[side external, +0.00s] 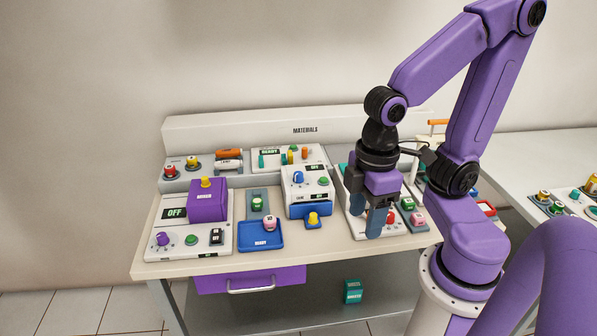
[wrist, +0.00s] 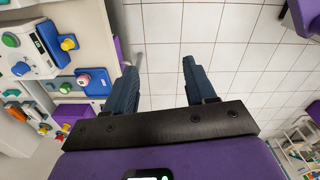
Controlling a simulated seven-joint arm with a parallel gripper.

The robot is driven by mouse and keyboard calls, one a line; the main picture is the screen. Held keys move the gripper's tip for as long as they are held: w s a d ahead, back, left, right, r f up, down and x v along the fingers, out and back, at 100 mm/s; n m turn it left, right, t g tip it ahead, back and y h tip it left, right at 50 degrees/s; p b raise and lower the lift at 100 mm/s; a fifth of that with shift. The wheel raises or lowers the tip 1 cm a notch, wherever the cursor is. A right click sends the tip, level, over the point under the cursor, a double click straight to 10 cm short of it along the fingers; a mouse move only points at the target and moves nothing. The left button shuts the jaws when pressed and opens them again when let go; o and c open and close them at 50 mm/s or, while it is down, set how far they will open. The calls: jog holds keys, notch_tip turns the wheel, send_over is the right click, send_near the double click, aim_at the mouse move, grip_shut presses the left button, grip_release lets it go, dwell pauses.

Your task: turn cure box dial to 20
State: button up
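My gripper (side external: 367,216) hangs fingers down over the right part of the table, near a white panel (side external: 358,222) that my arm partly hides. In the wrist view my gripper (wrist: 159,66) is open, with two blue fingers apart and nothing between them. No label reading cure box is legible. A white and blue box (side external: 306,184) carries a blue dial (side external: 298,177) and a green button; its dial also shows in the wrist view (wrist: 20,69). At the left, a white unit with a purple housing (side external: 207,203) has a display reading OFF and a purple dial (side external: 162,239). No dial setting is legible.
Units with coloured parts line the back shelf. A purple drawer (side external: 249,280) is below the tabletop. A second counter (side external: 560,150) stands at the right.

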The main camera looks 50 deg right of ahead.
jog(key=w+r+m, duration=0.2)
jog(key=w+m, duration=0.5)
jog(key=w, duration=0.3)
jog(key=r+m, duration=0.2)
jog(key=m, duration=1.7)
send_over(298, 173)
notch_tip(298, 173, down, 17)
jog(key=shift+d+f, duration=0.1)
jog(key=shift+f, duration=0.05)
grip_shut()
